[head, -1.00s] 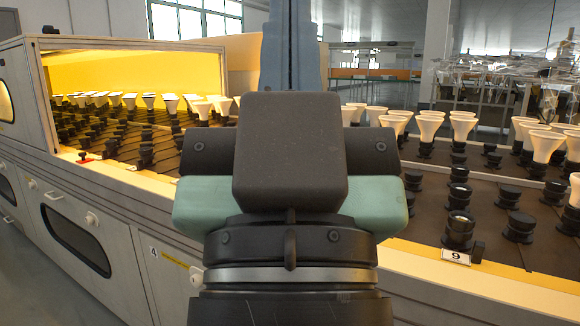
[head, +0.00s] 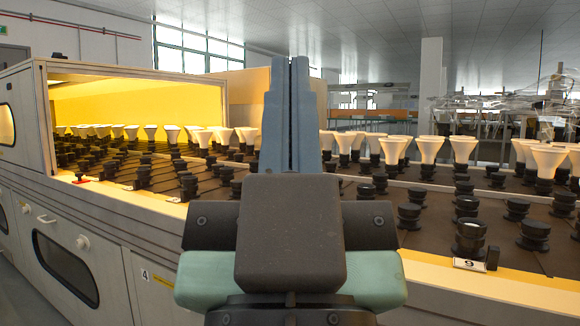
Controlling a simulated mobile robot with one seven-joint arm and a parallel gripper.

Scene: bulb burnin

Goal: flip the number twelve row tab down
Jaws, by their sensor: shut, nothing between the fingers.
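No number twelve plate or tab is readable in view. The only row plate I can read is a white "9" plate (head: 469,264) on the front ledge at right, with a small dark upright tab (head: 492,258) beside it. My gripper (head: 291,62) is at the middle of the picture. Its two long blue-grey fingers point upward in the picture and lie together, with nothing between them. Its dark housing and green side pieces hide the ledge and sockets behind it.
Rows of dark sockets, some with white bulbs (head: 428,151), fill the dark rack to both sides. A yellow-lit chamber (head: 140,103) is at left. A red piece (head: 81,180) lies on its ledge. A "4" label (head: 144,275) marks the cabinet front.

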